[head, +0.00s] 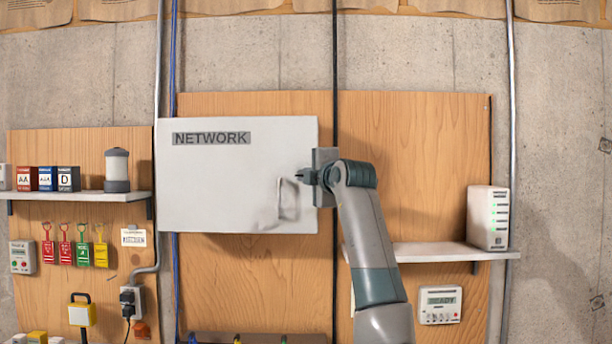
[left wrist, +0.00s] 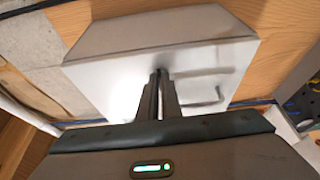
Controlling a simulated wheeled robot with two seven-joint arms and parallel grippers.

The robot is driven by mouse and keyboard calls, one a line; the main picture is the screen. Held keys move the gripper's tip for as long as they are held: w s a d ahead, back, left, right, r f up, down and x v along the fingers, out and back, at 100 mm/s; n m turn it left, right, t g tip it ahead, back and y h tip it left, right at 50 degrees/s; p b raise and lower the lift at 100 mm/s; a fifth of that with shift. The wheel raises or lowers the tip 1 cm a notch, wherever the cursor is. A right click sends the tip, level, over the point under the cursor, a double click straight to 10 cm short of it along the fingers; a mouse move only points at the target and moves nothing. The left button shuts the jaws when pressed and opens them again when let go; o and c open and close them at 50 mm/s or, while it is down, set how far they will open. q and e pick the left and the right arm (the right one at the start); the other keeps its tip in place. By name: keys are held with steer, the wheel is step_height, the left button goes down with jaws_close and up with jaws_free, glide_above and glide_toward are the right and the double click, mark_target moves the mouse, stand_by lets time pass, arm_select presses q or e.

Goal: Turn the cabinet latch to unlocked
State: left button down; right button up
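The grey cabinet (head: 235,195), marked NETWORK, hangs on the wooden panel with its door closed. My left gripper (head: 300,174) is at the right part of the door, with its fingertips at or very near the door face. In the left wrist view, its dark fingers (left wrist: 161,78) lie close together and point at the pale cabinet front (left wrist: 120,88). I cannot make out the latch; the fingers may be hiding it. I cannot tell whether anything is between the fingertips. My right gripper is not in view.
A shelf (head: 425,253) with a white box with green lights (head: 488,217) stands to the right. A shelf (head: 90,196) with small boxes and a lantern (head: 117,170) is to the left. A black cable (head: 334,60) runs down beside the cabinet's right edge.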

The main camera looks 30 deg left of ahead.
arm_select(q)
steer(key=c, duration=2)
jaws_free()
steer(key=shift+a, duration=0.1)
steer(key=shift+b+v, duration=4.35)
steer(key=shift+v, duration=4.4)
steer(key=shift+r, duration=0.1)
